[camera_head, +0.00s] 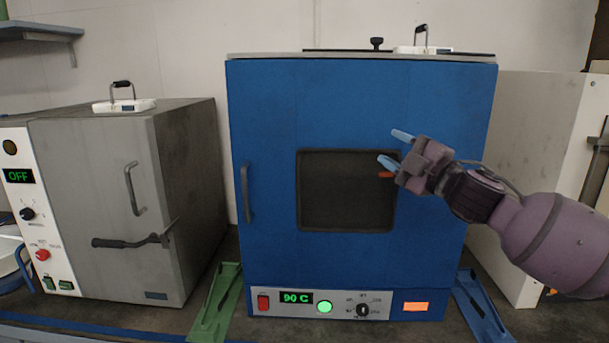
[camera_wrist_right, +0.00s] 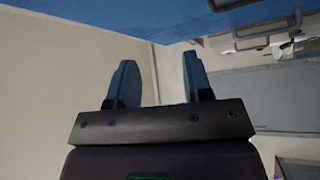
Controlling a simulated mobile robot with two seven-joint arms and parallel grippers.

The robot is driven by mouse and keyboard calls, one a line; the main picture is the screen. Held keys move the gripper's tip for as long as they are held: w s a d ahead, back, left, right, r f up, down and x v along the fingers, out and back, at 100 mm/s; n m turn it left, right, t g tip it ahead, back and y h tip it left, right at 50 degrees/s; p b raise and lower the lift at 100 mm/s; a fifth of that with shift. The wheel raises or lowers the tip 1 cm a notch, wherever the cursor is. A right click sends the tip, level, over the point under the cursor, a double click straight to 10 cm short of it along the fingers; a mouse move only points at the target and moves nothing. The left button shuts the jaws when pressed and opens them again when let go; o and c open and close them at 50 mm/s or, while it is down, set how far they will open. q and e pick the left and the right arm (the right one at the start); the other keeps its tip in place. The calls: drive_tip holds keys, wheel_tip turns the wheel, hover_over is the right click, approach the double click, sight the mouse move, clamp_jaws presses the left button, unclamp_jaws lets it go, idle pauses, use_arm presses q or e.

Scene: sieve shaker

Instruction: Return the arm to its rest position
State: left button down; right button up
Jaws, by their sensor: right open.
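My right gripper (camera_head: 392,149) comes in from the right in the head view, on a mauve arm. Its two blue fingers are apart, with nothing between them. It is in front of the upper right part of the blue oven (camera_head: 270,120), near the dark window (camera_head: 340,205). I cannot tell the exact gap to the oven front. In the right wrist view the fingers (camera_wrist_right: 156,80) also stand apart and empty. My left gripper is not in either view.
The oven door is shut; its display (camera_head: 296,297) reads 90 C. A grey oven (camera_head: 90,200) reading OFF stands at left. A green bracket (camera_head: 215,303) and a blue bracket (camera_head: 482,308) flank the blue oven. A white cabinet (camera_head: 535,150) stands behind my right arm.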

drive_tip(key=s+d+f+m+h, duration=0.2)
drive_tip(key=s+f+m, duration=0.15)
drive_tip(key=f, duration=0.65)
drive_tip(key=s+d+f+m+h, duration=0.1)
drive_tip(key=s+f+m+h, duration=0.3)
drive_tip(key=f, duration=0.6)
drive_tip(key=s+d+f+m+h, duration=0.1)
drive_tip(key=s+d+f+m, duration=0.1)
drive_tip(key=f+m, duration=0.6)
drive_tip(key=s+d+f+m+g+h, duration=0.2)
drive_tip(key=s+f+h, duration=0.1)
drive_tip(key=s+f, duration=0.9)
drive_tip(key=s+d+f+m+g+h, duration=0.2)
drive_tip(key=s+d+f+m+g, duration=0.1)
drive_tip(key=s+f, duration=1)
drive_tip(key=shift+s+d+f+h, duration=0.15)
drive_tip(key=shift+d+h, duration=0.05)
drive_tip(key=shift+h, duration=0.2)
